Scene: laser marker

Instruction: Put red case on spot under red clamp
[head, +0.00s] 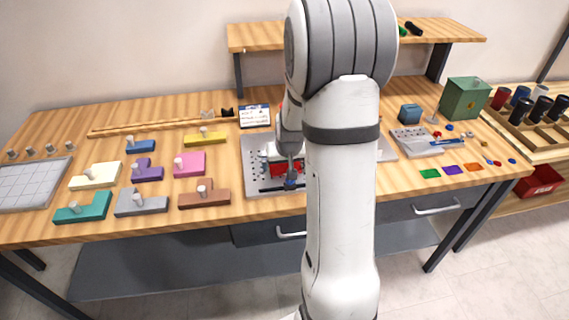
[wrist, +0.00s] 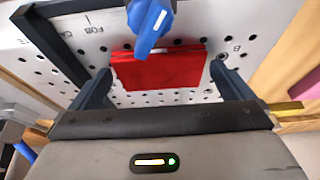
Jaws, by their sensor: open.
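A red case (wrist: 158,72), a flat red block, lies on a perforated metal plate (wrist: 95,25) in the wrist view. A blue clamp handle (wrist: 150,28) overhangs its far edge; whether it touches the case I cannot tell. My gripper (wrist: 160,68) is open, with one finger on each side of the case and gaps between. In the head view my gripper (head: 290,178) is low over the plate (head: 262,186), and part of the red case (head: 279,168) shows beside it. I cannot make out a red clamp; my arm hides much of the plate.
Several coloured blocks with pegs, such as a brown one (head: 208,197) and a pink one (head: 189,165), stand left of the plate. A grey tray (head: 412,148) and a green box (head: 464,100) are at the right. A raised shelf (head: 250,37) spans the back.

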